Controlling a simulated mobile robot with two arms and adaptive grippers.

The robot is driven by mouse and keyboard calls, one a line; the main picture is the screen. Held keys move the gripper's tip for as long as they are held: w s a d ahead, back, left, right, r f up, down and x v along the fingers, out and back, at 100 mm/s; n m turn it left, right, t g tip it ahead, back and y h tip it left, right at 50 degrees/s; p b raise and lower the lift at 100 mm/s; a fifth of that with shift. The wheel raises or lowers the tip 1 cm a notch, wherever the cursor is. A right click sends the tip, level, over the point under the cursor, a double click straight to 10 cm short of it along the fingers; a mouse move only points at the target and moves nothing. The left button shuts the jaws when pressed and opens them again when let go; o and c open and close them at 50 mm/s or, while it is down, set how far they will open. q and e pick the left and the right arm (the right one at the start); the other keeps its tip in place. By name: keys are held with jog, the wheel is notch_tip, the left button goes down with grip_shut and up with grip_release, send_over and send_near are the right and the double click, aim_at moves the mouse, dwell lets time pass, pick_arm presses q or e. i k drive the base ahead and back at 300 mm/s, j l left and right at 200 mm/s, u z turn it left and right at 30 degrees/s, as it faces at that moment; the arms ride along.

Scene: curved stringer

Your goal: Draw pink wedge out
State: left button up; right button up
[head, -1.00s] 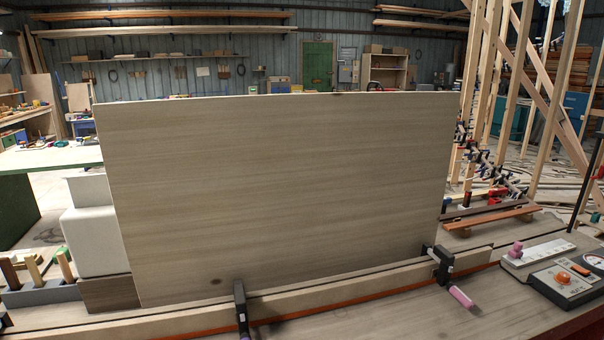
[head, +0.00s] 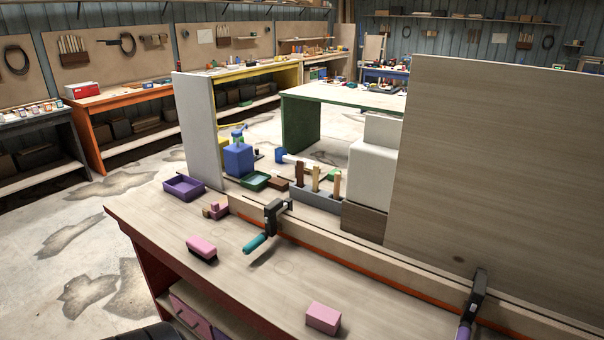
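Several pink things show on the wooden bench (head: 250,285), and I cannot tell which is the pink wedge. A pink block with a dark underside (head: 202,248) lies near the left edge. A plain pink block (head: 323,317) lies near the front edge. A small dusky-pink stepped piece (head: 216,210) sits by the left end of the long wooden rail (head: 340,254). All three look free of any gripper. Neither of my grippers is in view. A dark rounded shape at the bottom left edge is too cropped to name.
A clamp with a teal handle (head: 262,238) and a clamp with a purple handle (head: 472,305) grip the rail. A large upright panel (head: 490,170) blocks the right. A purple tray (head: 184,187) and grey holder (head: 315,197) stand behind. The bench's front-left top is mostly clear.

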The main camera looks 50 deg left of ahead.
aim_at(217, 210)
jog(key=u, duration=2.15)
jog(key=i+j+z, duration=0.25)
jog(key=i+j, duration=0.15)
jog(key=i+j+z, duration=0.25)
jog(key=j, duration=0.3)
jog(key=i+l, duration=0.05)
jog(key=i, duration=0.05)
